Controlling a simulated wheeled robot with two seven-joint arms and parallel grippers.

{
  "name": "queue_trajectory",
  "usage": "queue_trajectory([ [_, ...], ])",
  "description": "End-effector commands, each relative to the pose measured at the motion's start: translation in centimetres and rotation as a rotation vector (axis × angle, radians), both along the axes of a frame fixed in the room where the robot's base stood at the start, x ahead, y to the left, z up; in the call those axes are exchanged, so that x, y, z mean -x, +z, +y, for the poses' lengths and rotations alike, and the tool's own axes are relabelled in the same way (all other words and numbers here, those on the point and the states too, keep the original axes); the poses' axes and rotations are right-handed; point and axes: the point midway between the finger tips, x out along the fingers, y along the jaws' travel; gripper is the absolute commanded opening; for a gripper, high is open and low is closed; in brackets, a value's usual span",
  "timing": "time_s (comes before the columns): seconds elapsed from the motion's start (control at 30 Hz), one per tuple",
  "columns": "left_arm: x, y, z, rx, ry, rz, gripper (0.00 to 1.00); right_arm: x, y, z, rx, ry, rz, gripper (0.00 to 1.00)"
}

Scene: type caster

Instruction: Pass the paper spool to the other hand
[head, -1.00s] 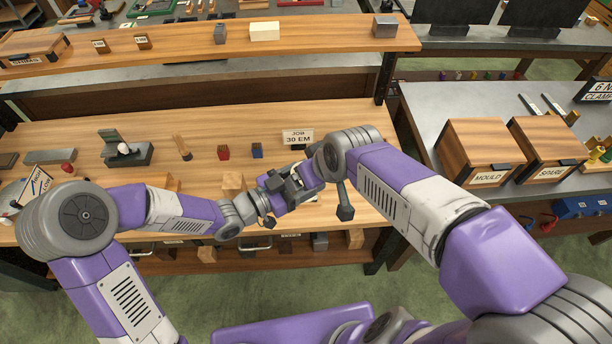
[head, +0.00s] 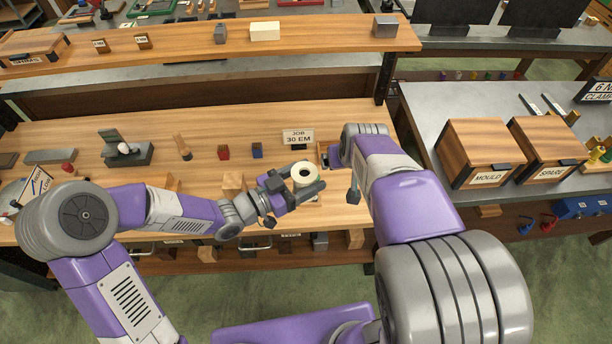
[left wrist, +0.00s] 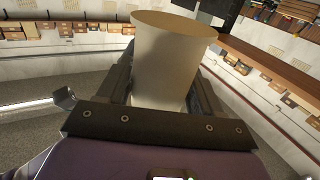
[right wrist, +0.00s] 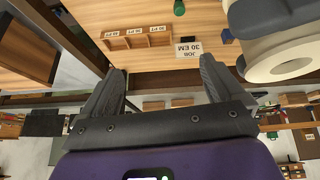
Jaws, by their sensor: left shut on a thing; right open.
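The paper spool (head: 307,173) is a cream-white cylinder with a dark hole in its end. My left gripper (head: 296,194) is shut on it and holds it up over the front part of the bench. In the left wrist view the spool (left wrist: 170,62) stands between the two fingers. My right gripper (right wrist: 158,78) is open with nothing between its fingers. In the right wrist view the spool (right wrist: 284,62) is to the right of those fingers, apart from them. In the head view my right arm hides most of the right gripper.
A sign reading JOB 30 EM (head: 298,137) stands on the bench behind the spool. Small red (head: 223,153) and blue (head: 257,151) blocks and a wooden block (head: 233,183) are to the left. Wooden MOULD (head: 481,152) and SPARE (head: 551,148) boxes sit on the right table.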

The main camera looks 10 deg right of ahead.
Motion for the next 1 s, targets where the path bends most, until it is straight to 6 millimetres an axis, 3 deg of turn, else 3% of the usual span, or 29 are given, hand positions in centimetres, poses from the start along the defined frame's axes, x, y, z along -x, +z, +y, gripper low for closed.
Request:
queue_trajectory([
  [0.27, 0.0, 0.1, 0.0, 0.002, 0.0, -0.002, 0.28, 0.1, -10.3, -2.9, 0.095, -0.058, 0.121, 0.95],
  [0.53, 0.0, 0.1, 0.0, 0.001, 0.0, -0.001, 0.28, 4.2, -22.0, -3.2, 0.077, -0.04, 0.295, 0.95],
  [0.8, 0.0, 0.1, 0.0, 0.001, 0.0, -0.001, 0.28, 11.2, -31.3, -0.1, -0.097, -0.034, 0.447, 0.95],
  [1.0, 0.0, 0.1, 0.0, 0.002, 0.0, -0.002, 0.28, 15.3, -34.5, 4.2, -0.296, -0.058, 0.501, 0.95],
])
